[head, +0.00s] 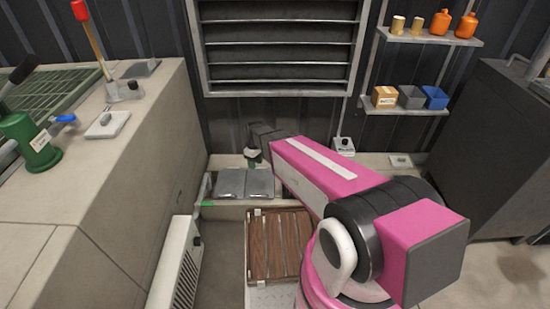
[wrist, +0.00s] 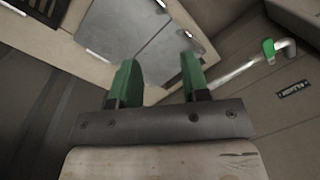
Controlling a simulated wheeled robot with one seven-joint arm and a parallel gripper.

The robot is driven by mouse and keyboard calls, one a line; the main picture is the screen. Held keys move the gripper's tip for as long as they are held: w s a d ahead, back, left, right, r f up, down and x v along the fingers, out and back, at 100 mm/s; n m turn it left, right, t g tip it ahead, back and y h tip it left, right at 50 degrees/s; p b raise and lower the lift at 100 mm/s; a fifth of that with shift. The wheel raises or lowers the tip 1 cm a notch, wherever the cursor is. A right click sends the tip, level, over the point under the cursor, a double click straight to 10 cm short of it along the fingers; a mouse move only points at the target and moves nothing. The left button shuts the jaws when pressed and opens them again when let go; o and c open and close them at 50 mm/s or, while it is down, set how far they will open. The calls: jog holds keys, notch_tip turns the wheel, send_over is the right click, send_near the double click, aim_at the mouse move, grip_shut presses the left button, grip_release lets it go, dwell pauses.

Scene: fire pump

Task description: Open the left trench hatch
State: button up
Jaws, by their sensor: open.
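Two grey metal trench hatches lie flat side by side in a pale frame beneath the wall vent. The left trench hatch (head: 231,183) and the right hatch (head: 260,183) both look closed. In the wrist view, the plate nearer the pipe (wrist: 172,55) appears to be the left hatch, beside the other plate (wrist: 125,25). My gripper (head: 253,158) hangs above the hatches' back edge. Its green fingers (wrist: 157,76) are apart with nothing between them, and the plates lie beyond the tips. Whether the fingers touch a plate cannot be told.
A pipe with a green end (head: 207,203) runs left of the hatches; it also shows in the wrist view (wrist: 268,50). A wooden slatted panel (head: 279,243) lies in front. A concrete block (head: 130,170) stands left, with a white louvred box (head: 178,262) beside it.

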jog(key=s+d+r+m, duration=0.3)
jog(key=d+r, duration=0.3)
jog(key=d, duration=0.3)
jog(key=shift+s+m+t, duration=0.25)
jog(key=shift+m+t, duration=0.05)
jog(key=shift+m, duration=0.3)
